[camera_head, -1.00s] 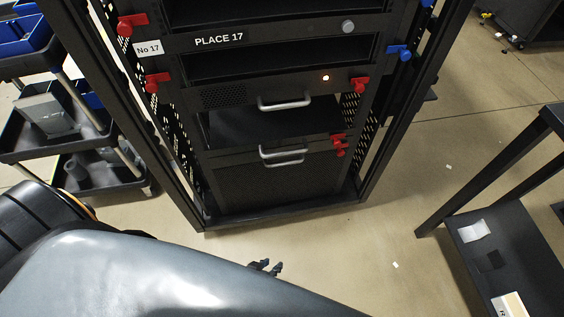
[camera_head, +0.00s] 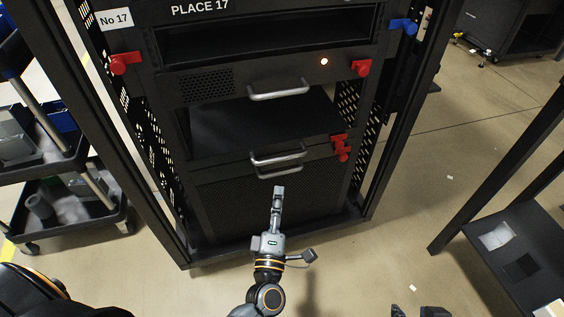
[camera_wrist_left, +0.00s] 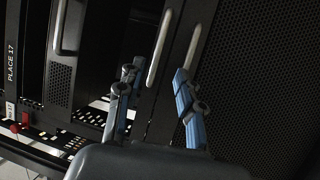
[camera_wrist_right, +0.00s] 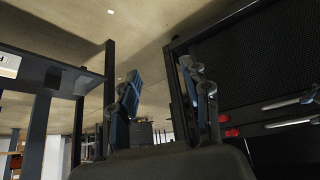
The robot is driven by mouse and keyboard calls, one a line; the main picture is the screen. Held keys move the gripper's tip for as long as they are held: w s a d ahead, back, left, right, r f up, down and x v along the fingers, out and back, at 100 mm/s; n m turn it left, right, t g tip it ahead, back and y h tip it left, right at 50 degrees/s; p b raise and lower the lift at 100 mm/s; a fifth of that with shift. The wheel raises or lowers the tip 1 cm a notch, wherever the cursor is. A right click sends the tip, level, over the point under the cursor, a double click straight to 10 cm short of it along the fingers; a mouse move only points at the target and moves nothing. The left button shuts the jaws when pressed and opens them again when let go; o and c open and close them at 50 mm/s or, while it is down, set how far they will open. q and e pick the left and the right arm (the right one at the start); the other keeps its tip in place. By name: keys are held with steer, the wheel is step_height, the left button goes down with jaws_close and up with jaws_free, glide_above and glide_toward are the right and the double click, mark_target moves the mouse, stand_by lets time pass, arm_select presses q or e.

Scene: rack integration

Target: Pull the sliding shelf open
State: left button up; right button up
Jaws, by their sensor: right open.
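The sliding shelf (camera_head: 250,122) sits in the black rack, with a grey bar handle (camera_head: 278,157) at its front edge. A second bar handle (camera_head: 281,173) lies just below, on the mesh front panel. My left gripper (camera_head: 278,188) is just below these two handles, seen edge-on in the head view. In the left wrist view its fingers (camera_wrist_left: 157,95) are apart, and both handles (camera_wrist_left: 160,47) show beyond the fingertips. Nothing is held. My right gripper (camera_head: 420,312) is at the bottom edge of the head view. In the right wrist view its fingers (camera_wrist_right: 160,88) are apart and empty.
Another unit with a bar handle (camera_head: 279,92) and a lit lamp is above the shelf. Red knobs (camera_head: 340,148) are at the rack's right side. A cart (camera_head: 70,200) stands left and a dark table (camera_head: 510,235) right. Floor before the rack is clear.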

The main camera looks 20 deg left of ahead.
mark_target(284, 157)
arm_select(q)
steer(key=shift+b+x, duration=0.5)
steer(key=shift+x, duration=5.75)
arm_select(e)
steer(key=shift+w+a+r+t+y, duration=0.2)
steer(key=shift+w+r+t, duration=0.25)
steer(key=shift+w, duration=0.3)
steer(key=shift+w+a+r+t+y, duration=0.1)
steer(key=shift+w+a+r+t, duration=0.35)
steer(key=shift+w, duration=0.35)
steer(key=shift+w+a+r+t+y, duration=0.1)
steer(key=shift+w+r+t, duration=0.2)
steer(key=shift+w+t, duration=0.35)
steer(key=shift+w, duration=0.1)
arm_select(q)
jaws_close()
